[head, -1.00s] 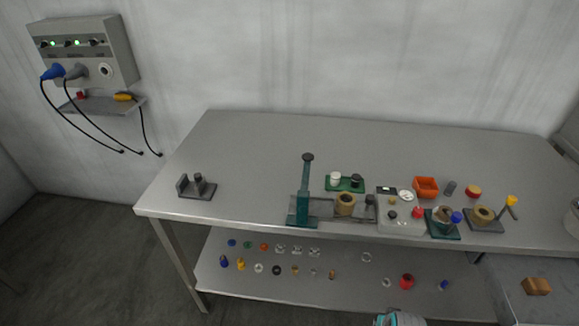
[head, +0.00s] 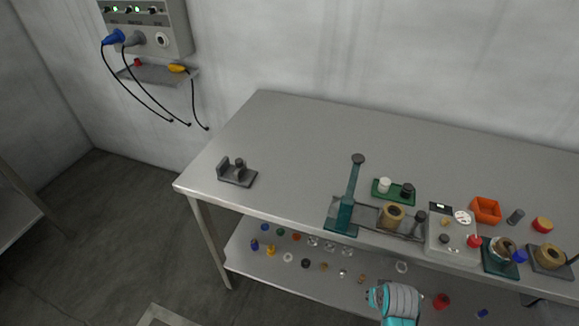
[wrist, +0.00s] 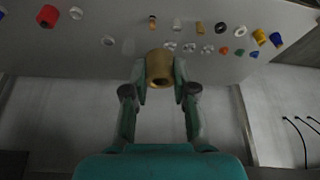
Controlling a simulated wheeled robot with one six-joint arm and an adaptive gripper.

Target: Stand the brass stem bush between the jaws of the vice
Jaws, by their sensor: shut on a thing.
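My gripper (wrist: 160,82) is shut on the brass stem bush (wrist: 160,66), a hollow brass cylinder with its open end facing the wrist camera. In the head view, part of my teal and grey arm shows at the bottom edge, before the bench; the bush is not visible there. A small dark grey fixture (head: 237,172) with an upright plate and a short post stands alone at the bench's left end. It looks like the vice, though its jaws are too small to make out clearly. The held bush is well apart from it.
Small parts lie on the lower shelf (head: 310,277). The bench around the grey fixture is clear.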

